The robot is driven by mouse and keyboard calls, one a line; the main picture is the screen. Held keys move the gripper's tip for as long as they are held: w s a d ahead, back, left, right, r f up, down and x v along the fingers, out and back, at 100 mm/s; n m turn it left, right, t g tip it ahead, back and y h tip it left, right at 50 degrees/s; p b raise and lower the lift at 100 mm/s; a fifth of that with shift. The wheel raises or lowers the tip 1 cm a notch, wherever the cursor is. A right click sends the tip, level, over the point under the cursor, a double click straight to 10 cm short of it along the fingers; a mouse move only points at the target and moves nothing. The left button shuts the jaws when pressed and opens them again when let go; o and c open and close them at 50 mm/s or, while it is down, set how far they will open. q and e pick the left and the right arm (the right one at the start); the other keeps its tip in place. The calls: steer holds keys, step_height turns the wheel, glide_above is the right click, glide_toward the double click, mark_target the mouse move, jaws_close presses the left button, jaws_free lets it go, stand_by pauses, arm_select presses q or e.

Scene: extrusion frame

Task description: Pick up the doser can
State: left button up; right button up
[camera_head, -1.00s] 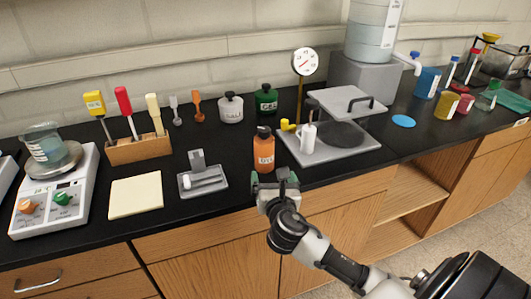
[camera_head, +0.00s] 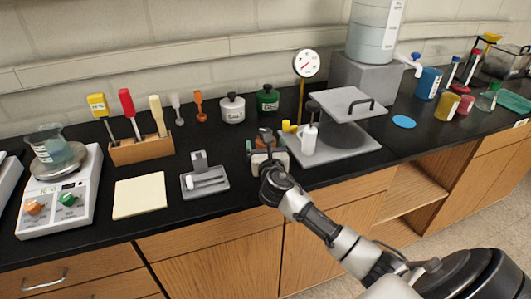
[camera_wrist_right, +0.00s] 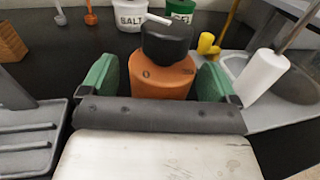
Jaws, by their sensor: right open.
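The orange can with a black top (camera_wrist_right: 162,82), which I take to be the doser can, stands upright on the black counter. In the wrist view it rises between the green-padded fingers of my right gripper (camera_wrist_right: 157,84). The fingers are spread, one on each side, with a visible gap at the left and a narrower one at the right. In the head view my right gripper (camera_head: 265,148) covers most of the can, and only its dark top (camera_head: 265,134) shows clearly. My left gripper is out of view.
A metal tray (camera_head: 358,147) with a white bottle (camera_head: 308,138) stands close at the right. A grey holder (camera_head: 204,184) is at the left. The white salt jar (camera_head: 232,109) and green jar (camera_head: 268,100) stand behind. A yellow pad (camera_head: 140,195) lies further left.

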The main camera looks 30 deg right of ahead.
steer(key=shift+w, duration=0.15)
steer(key=c, duration=1)
steer(key=shift+c, duration=0.4)
steer(key=shift+r, duration=0.15)
